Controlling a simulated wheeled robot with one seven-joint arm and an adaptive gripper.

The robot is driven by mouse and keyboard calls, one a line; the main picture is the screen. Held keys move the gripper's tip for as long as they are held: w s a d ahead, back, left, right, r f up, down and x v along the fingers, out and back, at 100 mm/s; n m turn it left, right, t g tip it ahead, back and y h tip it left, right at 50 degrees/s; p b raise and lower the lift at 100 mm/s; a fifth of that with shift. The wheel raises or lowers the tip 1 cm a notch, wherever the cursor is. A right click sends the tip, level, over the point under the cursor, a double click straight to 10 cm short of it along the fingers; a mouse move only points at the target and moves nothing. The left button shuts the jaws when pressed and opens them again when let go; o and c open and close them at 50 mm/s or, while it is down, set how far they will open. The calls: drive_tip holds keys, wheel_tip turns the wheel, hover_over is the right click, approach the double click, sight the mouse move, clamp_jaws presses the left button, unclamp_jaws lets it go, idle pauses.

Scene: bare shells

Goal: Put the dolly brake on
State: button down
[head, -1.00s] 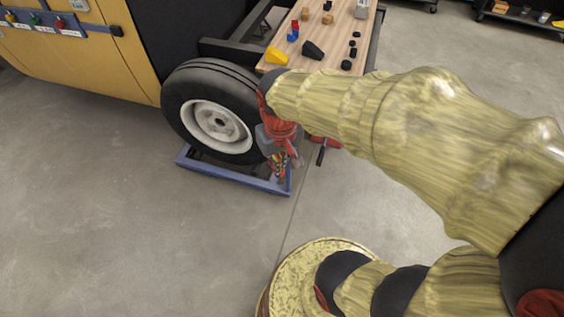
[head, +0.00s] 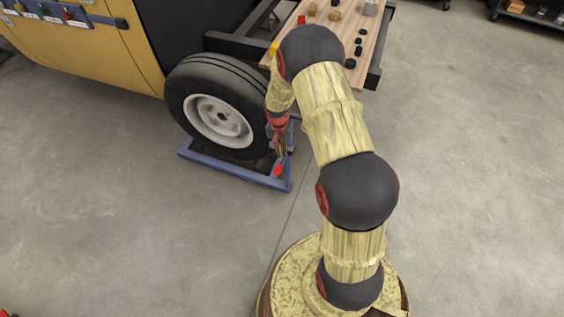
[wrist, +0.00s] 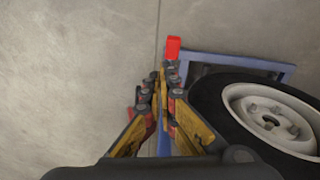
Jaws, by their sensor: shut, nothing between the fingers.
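The blue dolly (head: 233,170) is a low frame on the floor under the wheel; its corner also shows in the wrist view (wrist: 240,62). A red pedal (head: 279,170), seemingly the brake, is at the dolly's front right corner. In the wrist view the red pedal (wrist: 173,48) lies just beyond my fingertips. My gripper (head: 280,150) points down beside the wheel, above that corner. In the wrist view its fingers (wrist: 161,82) are together with nothing between them. I cannot tell whether the fingertips touch the pedal.
The dark tyre with a white rim (head: 218,118) stands on the dolly, close to my gripper; it also shows in the wrist view (wrist: 268,110). A wooden bench top (head: 345,50) with small blocks is behind my arm.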

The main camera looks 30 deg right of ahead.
drive_tip(key=w+m, duration=0.1)
drive_tip(key=w, duration=0.1)
drive_tip(key=b, duration=0.4)
hover_over(280, 169)
drive_tip(key=w+d, duration=0.1)
drive_tip(key=shift+m+t, duration=0.3)
drive_tip(key=shift+t, duration=0.1)
wheel_tip(280, 169, down, 12)
drive_tip(key=shift+r, duration=0.25)
drive_tip(key=shift+s+a+f+b, duration=0.2)
drive_tip(key=shift+f+b, duration=0.25)
drive_tip(key=shift+f, duration=0.2)
drive_tip(key=shift+s+a+f+b, duration=0.15)
drive_tip(key=shift+a+f+b, duration=0.1)
drive_tip(key=shift+f+b, duration=0.35)
drive_tip(key=shift+s+a+f+b, duration=0.2)
drive_tip(key=shift+f+b, duration=0.2)
drive_tip(key=shift+f, duration=0.25)
drive_tip(key=shift+r, duration=0.2)
